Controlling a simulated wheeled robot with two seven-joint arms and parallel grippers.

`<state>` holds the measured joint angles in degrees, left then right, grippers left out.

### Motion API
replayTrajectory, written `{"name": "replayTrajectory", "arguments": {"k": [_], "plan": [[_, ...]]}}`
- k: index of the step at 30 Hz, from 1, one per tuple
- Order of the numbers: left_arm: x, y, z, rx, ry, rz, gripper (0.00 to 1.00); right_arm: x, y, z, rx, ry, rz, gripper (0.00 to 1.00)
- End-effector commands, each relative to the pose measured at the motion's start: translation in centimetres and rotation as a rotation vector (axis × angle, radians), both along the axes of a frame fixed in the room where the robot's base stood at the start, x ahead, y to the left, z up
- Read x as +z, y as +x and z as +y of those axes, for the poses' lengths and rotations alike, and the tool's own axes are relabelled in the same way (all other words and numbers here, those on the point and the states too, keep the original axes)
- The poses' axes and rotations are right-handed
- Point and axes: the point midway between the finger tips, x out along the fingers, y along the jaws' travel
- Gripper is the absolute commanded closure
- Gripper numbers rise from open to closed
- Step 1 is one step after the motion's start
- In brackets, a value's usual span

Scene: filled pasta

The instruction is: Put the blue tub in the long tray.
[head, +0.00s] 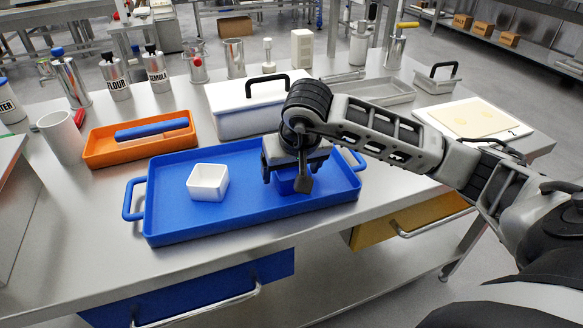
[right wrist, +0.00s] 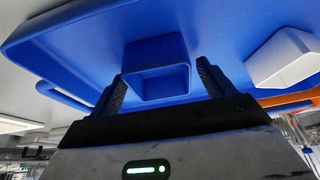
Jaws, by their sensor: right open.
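The long blue tray (head: 165,215), with a handle at each end, lies on the steel table. The small blue tub (head: 285,188) is at the right part of this tray, partly hidden under my right gripper (head: 287,179). The right wrist view shows the tub (right wrist: 158,84) between the two fingers of the right gripper (right wrist: 162,80), with the tray (right wrist: 80,50) behind it. The fingers are open, one on each side of the tub. Whether the tub rests fully on the tray floor is hard to tell. My left gripper is out of view.
A white square tub (head: 208,182) stands in the tray, left of the gripper. Behind are an orange tray (head: 105,157) holding a blue-handled item and a lidded white box (head: 225,120). A white cup (head: 62,137) stands at left, a cutting board (head: 478,120) at right.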

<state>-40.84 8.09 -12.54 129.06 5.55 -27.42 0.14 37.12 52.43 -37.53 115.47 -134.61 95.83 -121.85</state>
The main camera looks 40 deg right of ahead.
Motion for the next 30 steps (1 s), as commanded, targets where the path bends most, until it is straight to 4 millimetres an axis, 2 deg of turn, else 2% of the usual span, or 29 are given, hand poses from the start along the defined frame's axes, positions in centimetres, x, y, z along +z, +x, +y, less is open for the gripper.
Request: {"name": "replayTrajectory", "arguments": {"k": [5,12,18,23,30], "plan": [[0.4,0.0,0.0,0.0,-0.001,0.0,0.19,2.3,-0.6,0.2,0.002,0.0,-0.005,0.19],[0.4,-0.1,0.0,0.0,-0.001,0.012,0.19,7.3,-2.6,0.8,0.001,0.0,-0.007,0.19],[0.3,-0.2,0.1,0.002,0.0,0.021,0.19,10.2,-3.8,1.2,0.001,0.001,-0.004,0.19],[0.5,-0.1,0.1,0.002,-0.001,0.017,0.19,11.2,-4.3,1.4,-0.001,0.001,-0.002,0.19],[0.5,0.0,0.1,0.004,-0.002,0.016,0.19,11.3,-4.4,1.4,-0.001,0.0,0.0,0.19]]}}
